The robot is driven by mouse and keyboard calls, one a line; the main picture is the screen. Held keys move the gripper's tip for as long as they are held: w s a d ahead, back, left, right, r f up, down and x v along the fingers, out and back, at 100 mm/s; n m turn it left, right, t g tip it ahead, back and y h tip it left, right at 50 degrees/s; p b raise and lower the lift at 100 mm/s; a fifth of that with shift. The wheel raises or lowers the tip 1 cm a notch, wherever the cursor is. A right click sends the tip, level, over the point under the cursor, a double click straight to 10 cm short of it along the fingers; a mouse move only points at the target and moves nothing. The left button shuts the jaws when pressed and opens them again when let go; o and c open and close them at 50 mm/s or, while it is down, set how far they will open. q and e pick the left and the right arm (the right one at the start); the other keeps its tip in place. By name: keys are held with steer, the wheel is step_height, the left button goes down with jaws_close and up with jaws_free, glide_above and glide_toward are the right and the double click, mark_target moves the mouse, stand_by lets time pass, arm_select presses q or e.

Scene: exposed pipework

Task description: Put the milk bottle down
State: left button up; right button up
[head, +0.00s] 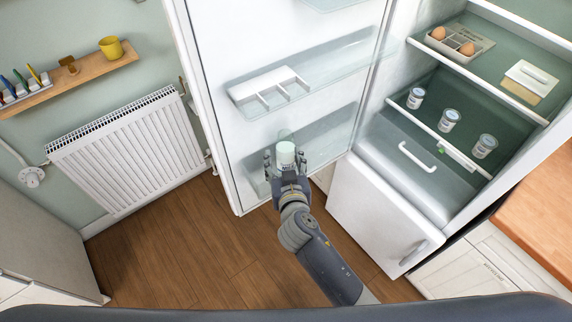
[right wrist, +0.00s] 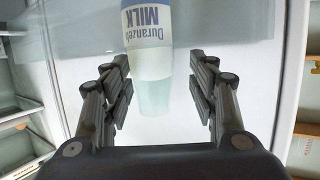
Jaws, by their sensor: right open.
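The milk bottle (head: 286,155) is in the lower door shelf (head: 335,133) of the open fridge door. In the right wrist view the bottle (right wrist: 150,45) shows a blue and white label reading MILK. My right gripper (head: 286,160) is at the bottle, its fingers spread to either side. In the right wrist view the right gripper (right wrist: 160,92) is open, with a clear gap between each finger and the bottle. The bottle's underside is hidden from the head view. My left gripper is not in view.
The fridge door (head: 215,95) stands open on the left, with an upper door shelf holding a white rack (head: 268,86). Inside the fridge are an egg tray (head: 458,42), a butter dish (head: 530,80) and several small pots (head: 449,120). A radiator (head: 128,150) is at left. The wooden floor (head: 190,245) is clear.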

steer(key=shift+p+v, duration=0.3)
steer(key=shift+v, duration=2.05)
steer(key=shift+r, duration=0.2)
steer(key=s+d+f+n+g, duration=0.15)
steer(key=s+d+f, duration=0.25)
steer(key=f, duration=0.6)
steer(key=s+d+f+g, duration=0.3)
steer(key=s+f, duration=0.1)
steer(key=f, duration=0.5)
steer(key=s+d+f+n+g, duration=0.1)
steer(key=s+d+f+g, duration=0.2)
steer(key=f, duration=0.7)
steer(key=s+d+f+g, duration=0.2)
steer(key=s+d+f, duration=0.2)
steer(key=s, duration=0.6)
steer(key=s+d+f+m+g+h, duration=0.1)
steer(key=s+d+f+g, duration=0.1)
steer(key=s+d+f, duration=0.2)
steer(key=s+d+f+g, duration=0.2)
steer(key=s+d+f, duration=0.2)
steer(key=s+f, duration=0.5)
steer(key=s, duration=0.7)
steer(key=shift+s+f+h, duration=0.25)
steer(key=shift+s+h, duration=0.05)
steer(key=shift+s, duration=0.1)
